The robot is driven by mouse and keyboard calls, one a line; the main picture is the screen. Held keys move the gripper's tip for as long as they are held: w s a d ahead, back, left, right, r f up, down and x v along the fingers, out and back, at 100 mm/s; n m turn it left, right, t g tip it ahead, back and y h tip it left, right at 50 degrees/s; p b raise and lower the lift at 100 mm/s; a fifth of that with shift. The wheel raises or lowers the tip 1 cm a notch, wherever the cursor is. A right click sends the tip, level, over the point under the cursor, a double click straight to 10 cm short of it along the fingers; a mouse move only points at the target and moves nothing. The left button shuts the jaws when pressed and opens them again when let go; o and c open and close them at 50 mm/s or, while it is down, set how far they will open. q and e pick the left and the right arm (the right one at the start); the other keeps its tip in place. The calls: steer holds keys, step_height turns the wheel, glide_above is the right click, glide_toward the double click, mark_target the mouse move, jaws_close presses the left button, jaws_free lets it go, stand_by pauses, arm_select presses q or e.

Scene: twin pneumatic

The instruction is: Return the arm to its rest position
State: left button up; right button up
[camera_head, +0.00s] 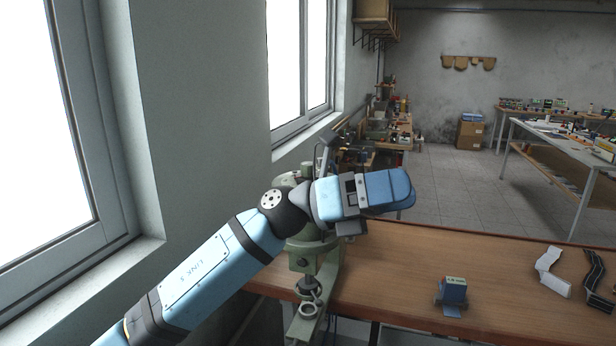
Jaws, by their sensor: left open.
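My left arm comes in from the lower left in blue and black. Its gripper end (388,192) is held up in front of the wooden workbench (400,265), pointing to the right. The gripper is open, and I see nothing held in it. The gap between the fingers is hard to make out from this side. My right gripper is not in view.
A green bench machine (308,262) stands at the bench's left end, partly hidden behind my arm. A small blue block-shaped item (453,293) sits near the front edge. A white bent part (552,272) and black strips (594,280) lie at right. Windows flank the left wall.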

arm_select(q)
steer(key=w+a+f+n+t+y, duration=0.3)
steer(key=a+f+n+t+y, duration=0.45)
steer(key=n+t, duration=0.8)
steer(key=w+a+f+n+t+y, duration=0.4)
steer(key=a+f+n+t, duration=0.55)
steer(key=n, duration=1.05)
steer(key=s+a+f+n+g+y, duration=0.45)
steer(key=s+a+f, duration=0.3)
steer(key=f, duration=0.25)
steer(key=s+a+f+n+g+y, duration=0.35)
steer(key=s+a+f+n, duration=0.35)
steer(key=f, duration=0.4)
steer(key=s+a+f+n+g+y, duration=0.1)
steer(key=s+a+f+g, duration=0.25)
steer(key=s, duration=0.55)
steer(key=s+a+f+n+g, duration=0.1)
steer(key=s+a+f+g, duration=0.25)
steer(key=s, duration=0.55)
steer(key=w+d+f+m+t+h+p, duration=0.1)
steer(key=w+d+f+t+h+p, duration=0.2)
steer(key=w+d+f+t+p, duration=0.2)
steer(key=w+d+t+p, duration=0.1)
steer(key=d+t+p, duration=0.1)
steer(key=p, duration=0.1)
steer(key=shift+w+d+f, duration=0.25)
steer(key=shift+d+f, duration=0.05)
